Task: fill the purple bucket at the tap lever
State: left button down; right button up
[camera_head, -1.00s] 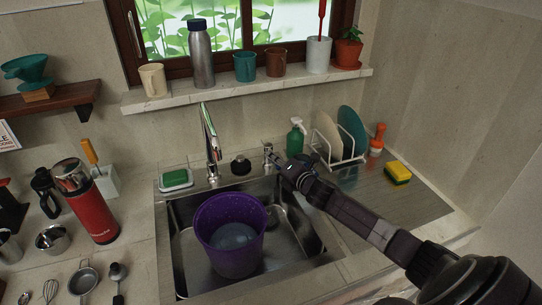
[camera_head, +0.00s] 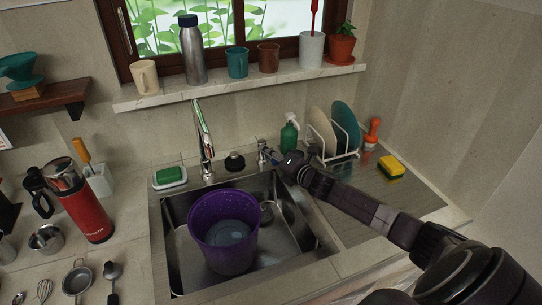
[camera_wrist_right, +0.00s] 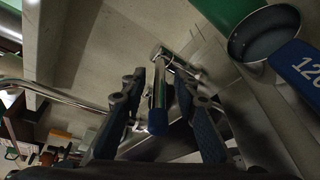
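The purple bucket (camera_head: 200,240) stands upright in the sink below the tap. A pale round surface shows inside it; I cannot tell whether it is water. The chrome tap spout (camera_head: 203,130) rises behind the bucket, and I see no clear stream. The tap lever (camera_head: 262,150) stands at the back of the sink, right of the spout. My right gripper (camera_head: 279,160) is at the lever. In the right wrist view the blue-tipped lever (camera_wrist_right: 159,100) lies between the open fingers of my right gripper (camera_wrist_right: 163,82), with gaps beside it. My left gripper is out of view.
A green spray bottle (camera_head: 289,133) and a rack with plates (camera_head: 343,130) stand close behind my right gripper. A sponge (camera_head: 391,166) lies on the drainboard. A green sponge in a dish (camera_head: 169,177) and a red flask (camera_head: 85,205) are on the left.

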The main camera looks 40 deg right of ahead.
jog(key=v, duration=1.2)
jog(key=shift+d, duration=0.1)
dwell(0.4)
